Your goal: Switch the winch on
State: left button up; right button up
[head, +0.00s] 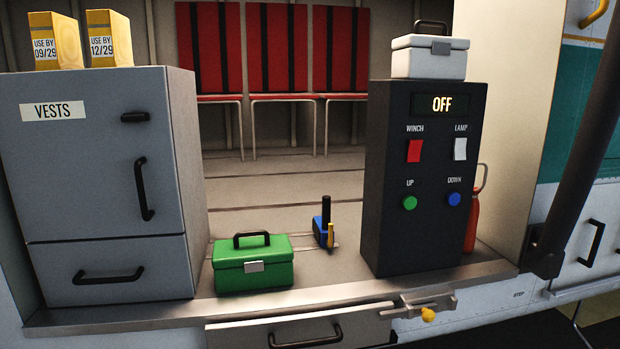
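A black control box (418,180) stands upright on the cabin floor at right of centre. Its display (442,104) reads OFF. Below the label WINCH is a red rocker switch (415,151). Below LAMP is a white rocker switch (460,149). Lower down are a green round button (410,203) marked UP and a blue round button (454,199) marked DOWN. The front of the box is unobstructed. Neither of my grippers shows in the head view.
A white case (428,62) sits on the control box. A green case (252,266) and a blue item (322,228) are on the floor to its left. A grey VESTS cabinet (95,150) stands left. A dark pole (590,140) and red cylinder (472,225) are right.

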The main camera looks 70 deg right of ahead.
aim_at(413, 149)
jog(key=z, duration=2.95)
